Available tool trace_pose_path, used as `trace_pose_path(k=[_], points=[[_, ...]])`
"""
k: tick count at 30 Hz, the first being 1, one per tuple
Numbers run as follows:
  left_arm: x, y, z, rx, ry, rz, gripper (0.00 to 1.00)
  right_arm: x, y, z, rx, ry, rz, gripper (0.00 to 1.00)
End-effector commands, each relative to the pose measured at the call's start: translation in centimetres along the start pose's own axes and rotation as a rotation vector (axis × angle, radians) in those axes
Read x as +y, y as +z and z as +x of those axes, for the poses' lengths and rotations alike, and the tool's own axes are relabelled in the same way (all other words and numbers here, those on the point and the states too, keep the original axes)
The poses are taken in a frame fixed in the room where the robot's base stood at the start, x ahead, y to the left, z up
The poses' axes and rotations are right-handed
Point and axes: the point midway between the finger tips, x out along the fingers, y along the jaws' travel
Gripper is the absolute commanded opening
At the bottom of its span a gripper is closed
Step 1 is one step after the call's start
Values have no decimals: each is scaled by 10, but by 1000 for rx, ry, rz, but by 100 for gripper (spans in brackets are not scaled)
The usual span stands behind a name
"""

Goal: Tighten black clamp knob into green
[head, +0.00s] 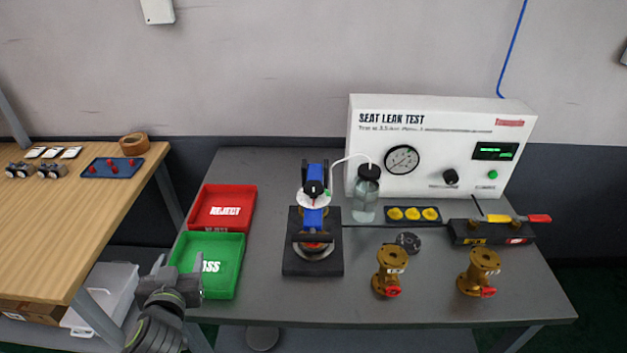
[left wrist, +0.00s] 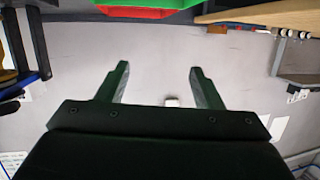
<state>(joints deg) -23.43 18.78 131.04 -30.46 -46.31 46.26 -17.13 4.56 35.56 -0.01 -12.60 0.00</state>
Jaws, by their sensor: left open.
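The black clamp knob (head: 314,187) sits on top of a blue clamp fixture (head: 313,217) at the middle of the grey table. A white dial (head: 303,199) lies around the knob, with a small green mark (head: 328,193) at its right side. The knob's pointer is too small to read. My left gripper (head: 179,266) is over the front left of the table, by the green tray, well left of the knob. In the left wrist view its two fingers (left wrist: 156,78) are apart with nothing between them. My right gripper is not in view.
A red REJECT tray (head: 222,226) and a green PASS tray (head: 224,288) lie left of the fixture. A bottle (head: 365,202) with a tube stands close right of it, before the white test panel (head: 430,170). Two brass valves (head: 391,270) stand at the front right.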

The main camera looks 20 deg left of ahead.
Motion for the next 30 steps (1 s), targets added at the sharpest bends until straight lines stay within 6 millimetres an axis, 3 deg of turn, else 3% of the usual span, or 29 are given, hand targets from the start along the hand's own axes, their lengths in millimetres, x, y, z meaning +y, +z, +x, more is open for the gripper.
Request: trace_pose_path(k=[3, 6, 9, 12, 16, 21, 30], points=[[17, -54, 12, 239, 118, -55, 60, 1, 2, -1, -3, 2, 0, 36], [40, -92, 13, 400, 277, -88, 60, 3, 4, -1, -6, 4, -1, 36], [68, -118, 8, 502, 470, -92, 60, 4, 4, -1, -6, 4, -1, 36], [96, -130, 0, 535, 677, -66, 60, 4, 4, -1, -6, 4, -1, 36], [124, -127, -7, 477, 911, -5, 60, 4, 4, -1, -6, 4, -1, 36], [142, -110, -8, 338, 1078, 74, 60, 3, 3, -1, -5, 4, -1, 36], [152, -102, -4, 261, 1127, 102, 60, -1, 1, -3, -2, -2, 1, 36]])
